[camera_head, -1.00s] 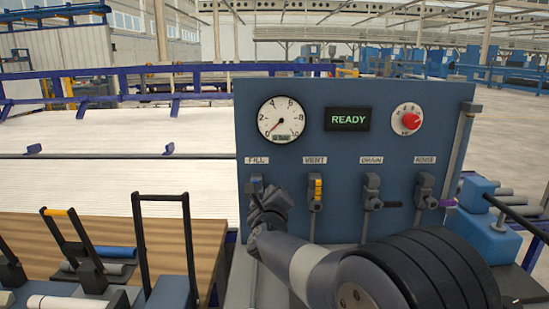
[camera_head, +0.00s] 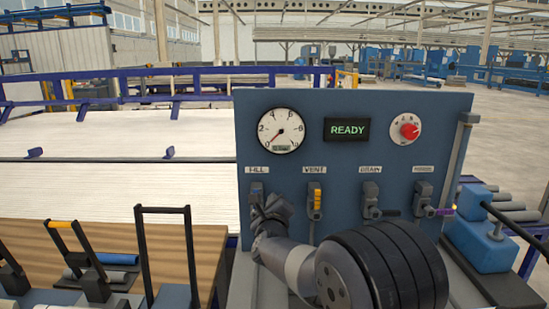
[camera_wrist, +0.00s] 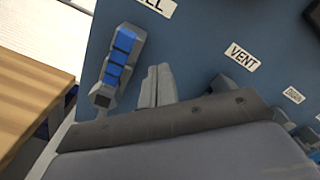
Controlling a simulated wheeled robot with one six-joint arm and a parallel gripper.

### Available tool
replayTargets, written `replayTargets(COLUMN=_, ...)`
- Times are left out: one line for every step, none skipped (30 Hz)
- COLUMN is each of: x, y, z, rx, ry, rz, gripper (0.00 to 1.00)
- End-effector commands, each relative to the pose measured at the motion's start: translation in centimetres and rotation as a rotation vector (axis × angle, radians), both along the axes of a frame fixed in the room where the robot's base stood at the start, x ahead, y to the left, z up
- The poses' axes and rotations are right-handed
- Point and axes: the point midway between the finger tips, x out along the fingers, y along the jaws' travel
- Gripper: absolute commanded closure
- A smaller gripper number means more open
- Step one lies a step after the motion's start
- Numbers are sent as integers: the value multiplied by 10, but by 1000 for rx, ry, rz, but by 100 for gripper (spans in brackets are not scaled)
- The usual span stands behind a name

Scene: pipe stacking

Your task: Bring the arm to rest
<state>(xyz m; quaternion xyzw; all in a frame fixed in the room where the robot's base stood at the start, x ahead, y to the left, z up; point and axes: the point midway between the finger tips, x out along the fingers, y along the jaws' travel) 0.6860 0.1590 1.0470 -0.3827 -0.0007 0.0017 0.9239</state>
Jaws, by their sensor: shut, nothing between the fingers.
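My gripper (camera_head: 270,208) is in front of the lower left of the blue control panel (camera_head: 330,98), just right of the FILL valve (camera_head: 257,188). In the wrist view, my gripper's two fingers (camera_wrist: 157,86) are together with nothing between them. The FILL valve's blue handle (camera_wrist: 119,58) is to their left, apart from them in that picture. My arm crosses the lower middle of the head view and hides part of the panel's base.
The panel holds a gauge (camera_head: 281,131), a READY display (camera_head: 347,130), a red knob (camera_head: 409,131) and the yellow-handled VENT valve (camera_head: 315,200). DRAIN (camera_head: 371,200) and RINSE (camera_head: 424,200) valves are further right. A wooden table (camera_head: 205,245) with racks is at left.

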Motion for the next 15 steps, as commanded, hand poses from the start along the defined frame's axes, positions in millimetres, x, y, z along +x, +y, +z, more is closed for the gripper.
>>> replayTargets(x=0, y=-5, z=-7, rx=-1, ry=1, rz=-1, gripper=100)
replayTargets(x=0, y=-7, z=-10, rx=-2, ry=2, rz=-1, gripper=100)
replayTargets(x=0, y=-10, z=-13, rx=-1, ry=3, rz=-1, gripper=100)
replayTargets(x=0, y=-11, z=-15, rx=-2, ry=2, rz=-1, gripper=100)
replayTargets(x=0, y=-12, z=-17, rx=-1, ry=1, rz=0, gripper=100)
replayTargets(x=0, y=-13, z=-19, rx=-1, ry=1, rz=-1, gripper=100)
replayTargets(x=0, y=-14, z=-20, rx=-1, ry=0, rz=0, gripper=100)
replayTargets(x=0, y=-14, z=-22, rx=-1, ry=0, rz=0, gripper=100)
replayTargets(x=0, y=-15, z=-23, rx=0, ry=1, rz=1, gripper=100)
replayTargets(x=0, y=-15, z=-24, rx=0, ry=1, rz=1, gripper=100)
replayTargets(x=0, y=-15, z=-25, rx=0, ry=1, rz=1, gripper=100)
replayTargets(x=0, y=-15, z=-25, rx=0, ry=1, rz=1, gripper=100)
replayTargets(x=0, y=-15, z=-25, rx=0, ry=1, rz=1, gripper=100)
replayTargets(x=0, y=-15, z=-25, rx=0, ry=1, rz=1, gripper=100)
replayTargets(x=0, y=-15, z=-25, rx=0, ry=0, rz=0, gripper=100)
